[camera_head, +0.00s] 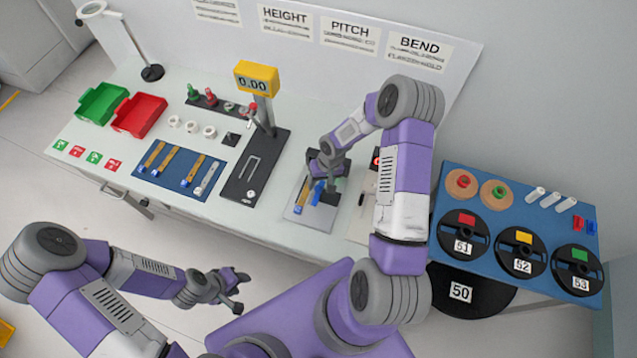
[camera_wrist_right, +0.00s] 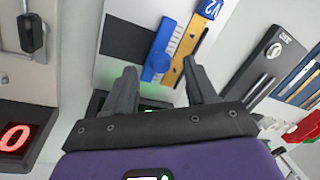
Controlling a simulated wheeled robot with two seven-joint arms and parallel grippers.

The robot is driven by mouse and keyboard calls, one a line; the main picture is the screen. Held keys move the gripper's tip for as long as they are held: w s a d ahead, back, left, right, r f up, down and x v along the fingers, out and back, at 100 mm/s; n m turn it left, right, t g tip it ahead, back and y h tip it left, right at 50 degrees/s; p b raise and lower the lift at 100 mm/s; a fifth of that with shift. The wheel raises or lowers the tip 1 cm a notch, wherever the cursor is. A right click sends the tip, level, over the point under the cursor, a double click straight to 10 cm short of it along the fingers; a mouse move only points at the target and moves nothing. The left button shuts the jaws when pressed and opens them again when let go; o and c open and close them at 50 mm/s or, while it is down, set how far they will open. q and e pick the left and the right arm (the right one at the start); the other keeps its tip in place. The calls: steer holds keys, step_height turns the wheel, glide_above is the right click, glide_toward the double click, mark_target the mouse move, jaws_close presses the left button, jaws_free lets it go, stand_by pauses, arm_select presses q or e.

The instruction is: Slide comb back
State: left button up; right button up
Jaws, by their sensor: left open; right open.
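In the head view my right gripper (camera_head: 325,170) hides part of the plate. My left gripper (camera_head: 240,290) is open and empty, in front of the table.
A black stand with a yellow "0.00" display (camera_head: 256,78) stands left of the plate. A blue mat (camera_head: 180,170) with several strips, red and green trays (camera_head: 139,115) lie further left. A blue side table with reels (camera_head: 520,225) is at right. A red digit display (camera_wrist_right: 14,137) is nearby.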

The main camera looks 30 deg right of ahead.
mark_target(318, 190)
steer(key=shift+w+a+f, duration=0.1)
steer(key=shift+a+f, duration=0.1)
steer(key=shift+f, duration=1)
jaws_close()
